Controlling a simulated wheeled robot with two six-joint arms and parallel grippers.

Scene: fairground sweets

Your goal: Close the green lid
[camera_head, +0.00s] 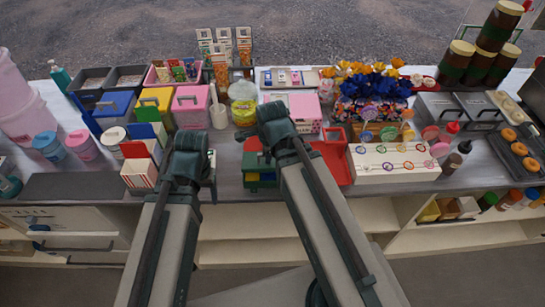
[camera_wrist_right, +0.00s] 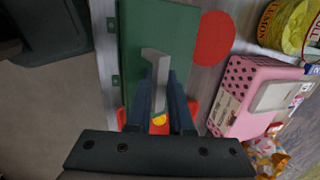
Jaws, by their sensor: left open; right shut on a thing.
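The green lid (camera_wrist_right: 133,45) is a flat green panel with a light grey handle (camera_wrist_right: 155,65), in the right wrist view. Hinge-like tabs run along its left edge there. My right gripper (camera_wrist_right: 160,112) is shut on the handle. In the head view, part of the green lid (camera_head: 259,161) shows beside and below my right gripper (camera_head: 272,128), which covers much of it. I cannot tell the lid's exact tilt. My left gripper (camera_head: 192,160) is open and apart from the lid, to its left, near the counter's front.
A red tray (camera_head: 337,155) lies right of the green lid. A white rack of lollipops (camera_head: 375,165) stands further right. A pink box (camera_head: 303,108) and a yellow jar (camera_head: 243,100) are behind. A striped carton (camera_head: 139,174) stands left of my left gripper.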

